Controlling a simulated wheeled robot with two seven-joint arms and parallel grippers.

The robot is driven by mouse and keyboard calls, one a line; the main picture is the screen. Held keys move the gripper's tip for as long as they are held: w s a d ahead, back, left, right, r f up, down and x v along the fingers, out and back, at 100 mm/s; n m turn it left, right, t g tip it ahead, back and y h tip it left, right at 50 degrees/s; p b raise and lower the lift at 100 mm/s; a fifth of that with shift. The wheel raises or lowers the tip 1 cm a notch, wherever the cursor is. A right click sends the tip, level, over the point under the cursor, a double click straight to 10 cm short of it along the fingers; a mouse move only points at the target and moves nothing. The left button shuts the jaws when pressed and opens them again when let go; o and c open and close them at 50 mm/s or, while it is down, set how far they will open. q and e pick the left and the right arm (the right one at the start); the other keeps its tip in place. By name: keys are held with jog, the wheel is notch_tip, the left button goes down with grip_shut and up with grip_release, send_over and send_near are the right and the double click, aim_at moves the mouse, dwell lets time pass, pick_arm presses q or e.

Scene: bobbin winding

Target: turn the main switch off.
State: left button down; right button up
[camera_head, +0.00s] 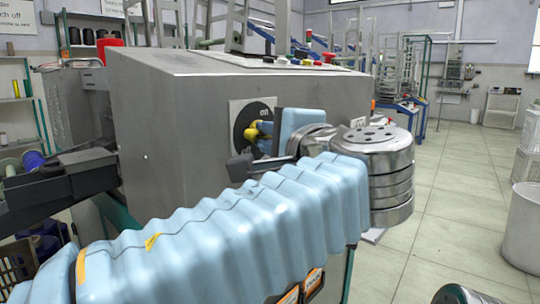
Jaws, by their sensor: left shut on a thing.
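The main switch is on the grey metal cabinet's front, a yellow handle (257,131) on a round black dial (241,128) set in a light square plate. The dial reads "on" at the top and "off" at the lower left. My left gripper (263,143) is at the dial, shut on the yellow handle. Its fingers and blue-covered hand hide the dial's right part and some of the handle, so the handle's exact angle is hard to tell. My left arm, in a light blue sleeve, crosses the lower picture. My right gripper is not in view.
The grey cabinet (170,110) fills the middle left, with buttons and a red knob on top. A dark machine part (85,175) juts out at the left. A white bin (522,228) stands at the right. The tiled floor (450,205) between is open.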

pick_arm(q)
jog(key=shift+f+n+t+b, duration=0.2)
jog(key=shift+n+t+b, duration=0.1)
jog(key=shift+n+b, duration=0.45)
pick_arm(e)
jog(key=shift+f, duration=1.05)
pick_arm(q)
jog(key=c, duration=1.1)
grip_release()
jog(key=shift+s, duration=0.15)
jog(key=p+v, duration=0.1)
jog(key=v, duration=1.2)
jog(key=shift+s+d, duration=0.25)
jog(key=shift+d, duration=0.05)
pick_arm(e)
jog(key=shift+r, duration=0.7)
